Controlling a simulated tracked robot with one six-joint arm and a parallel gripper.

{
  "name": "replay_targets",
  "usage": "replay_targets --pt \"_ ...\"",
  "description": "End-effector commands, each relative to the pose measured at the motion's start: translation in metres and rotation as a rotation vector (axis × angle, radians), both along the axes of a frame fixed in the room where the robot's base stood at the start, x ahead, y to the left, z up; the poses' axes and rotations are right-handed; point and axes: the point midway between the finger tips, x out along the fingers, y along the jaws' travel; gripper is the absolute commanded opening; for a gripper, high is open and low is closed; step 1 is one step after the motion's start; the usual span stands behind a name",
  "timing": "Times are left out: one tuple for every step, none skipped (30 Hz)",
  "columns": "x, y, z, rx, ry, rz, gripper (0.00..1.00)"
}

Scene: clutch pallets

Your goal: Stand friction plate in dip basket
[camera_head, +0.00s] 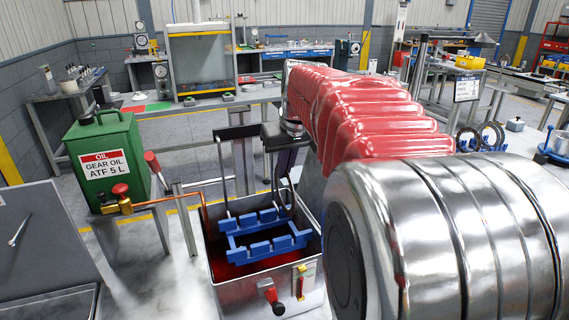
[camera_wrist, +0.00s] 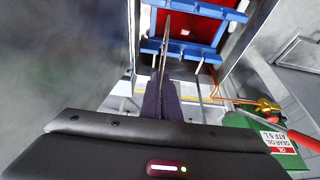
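The blue dip basket (camera_head: 268,250) has notched bars and sits in an open metal tank (camera_head: 222,284) over red fluid. In the wrist view its blue bars (camera_wrist: 205,9) lie at the top. My gripper (camera_head: 286,172) is above the basket's back right part, pointing down. Its dark fingers (camera_wrist: 161,98) are shut on the friction plate (camera_wrist: 165,45), a thin ring seen edge-on and upright. In the head view the plate (camera_head: 290,196) hangs below the fingers, its lower edge near the basket's back bar. I cannot tell whether it touches the basket.
A green oil can (camera_head: 105,150) stands left of the tank, near a copper pipe (camera_head: 165,201) with a red-handled valve. Upright posts stand behind the tank. More rings (camera_head: 490,136) stand on blue holders at the right. My arm hides much of the right side.

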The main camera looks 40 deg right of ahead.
Motion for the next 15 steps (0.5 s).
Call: replay_targets --pt "0.0 0.0 -0.003 0.0 0.0 0.0 0.0" --pt "0.0 0.0 -0.004 0.0 0.001 0.0 0.0" --pt "0.0 0.0 -0.006 0.0 0.001 0.0 0.0" --pt "0.0 0.0 -0.008 0.0 0.001 0.0 0.0" --pt "0.0 0.0 -0.009 0.0 0.001 0.0 0.0" --pt "0.0 0.0 -0.011 0.001 0.001 -0.001 0.0" --pt "0.0 0.0 -0.012 0.001 0.001 -0.001 0.0" --pt "0.0 -0.001 -0.014 0.0 0.0 -0.001 0.0" --pt "0.0 -0.001 -0.016 0.001 0.001 -0.001 0.0" --pt "0.0 -0.001 -0.018 0.001 0.001 -0.002 0.0" --pt "-0.001 0.0 -0.019 0.001 0.001 -0.002 0.0" --pt "-0.001 0.0 -0.021 0.001 0.002 -0.002 0.0" --pt "-0.001 0.0 -0.022 0.001 0.001 -0.002 0.0" --pt "-0.001 0.0 -0.024 0.001 0.001 -0.002 0.0" --pt "-0.001 -0.001 -0.026 0.001 0.001 -0.002 0.0"
